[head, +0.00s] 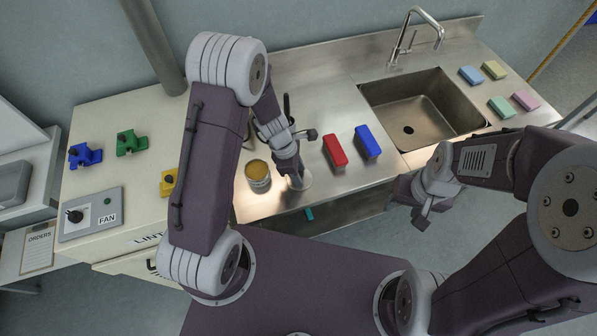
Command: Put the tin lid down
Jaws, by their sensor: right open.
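An open tin (258,183) with yellowish contents stands on the steel counter, left of my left gripper. A pale round disc (306,181), which looks like the tin lid, is at the fingertips of my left gripper (297,182), just right of the tin. The fingers hide part of the disc. I cannot tell whether the jaws grip it, or whether it touches the counter. My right gripper (423,216) is open and empty, out in front of the counter's edge below the sink.
A red block (335,151) and a blue block (368,142) stand right of the lid. Behind them is a sink (408,128) with a tap (413,38). Several pastel blocks lie right of the sink. A fan switch panel (91,214) is at left.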

